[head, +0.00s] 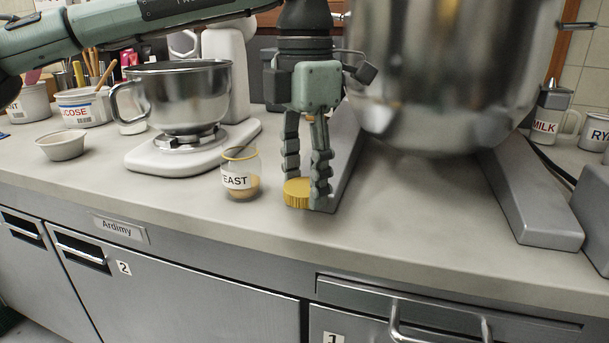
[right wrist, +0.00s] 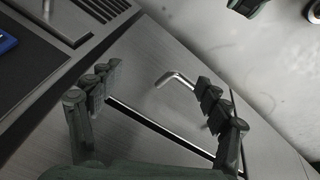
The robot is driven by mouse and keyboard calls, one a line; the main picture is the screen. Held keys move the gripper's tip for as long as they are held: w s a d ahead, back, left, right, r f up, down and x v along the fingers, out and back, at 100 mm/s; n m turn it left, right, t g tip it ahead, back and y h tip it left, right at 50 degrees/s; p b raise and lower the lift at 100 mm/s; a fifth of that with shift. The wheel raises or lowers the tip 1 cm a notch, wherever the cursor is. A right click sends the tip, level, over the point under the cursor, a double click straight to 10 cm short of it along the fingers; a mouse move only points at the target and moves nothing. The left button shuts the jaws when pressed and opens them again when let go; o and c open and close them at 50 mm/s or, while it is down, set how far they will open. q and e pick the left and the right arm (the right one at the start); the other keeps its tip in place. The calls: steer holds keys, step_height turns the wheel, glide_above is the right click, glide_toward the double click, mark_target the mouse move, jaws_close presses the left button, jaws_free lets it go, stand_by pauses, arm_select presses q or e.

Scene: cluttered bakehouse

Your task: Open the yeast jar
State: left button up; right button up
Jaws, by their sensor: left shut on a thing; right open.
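The yeast jar (head: 240,181) is a small glass jar labelled "EAST" in the part that shows, upright on the counter with tan contents. Its mouth is uncovered, with a yellowish rim. A ribbed yellow lid (head: 297,193) is apart from the jar, to its right. My left gripper (head: 308,195) points down and is shut on the lid. I cannot tell if the lid touches the counter. My right gripper (right wrist: 157,78) is open and empty in the right wrist view, over the cabinet front near a metal handle (right wrist: 176,78); the head view does not show it.
A white mixer (head: 150,161) with a steel bowl (head: 183,95) stands behind left of the jar. A large steel bowl (head: 450,75) with grey base legs (head: 530,205) is at right. A small bowl (head: 62,146) is at far left. The front counter strip (head: 400,245) is clear.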

arm_select(q)
steer(key=shift+f, duration=0.15)
arm_select(e)
steer(key=shift+f, duration=0.1)
arm_select(q)
steer(key=shift+f+b, duration=0.25)
steer(key=shift+b, duration=0.05)
steer(key=o, duration=1)
steer(key=shift+o, duration=1.4)
arm_select(e)
steer(key=shift+d+r, duration=0.3)
steer(key=shift+r, duration=0.45)
steer(key=shift+s, duration=0.1)
arm_select(q)
steer(key=shift+r, duration=0.1)
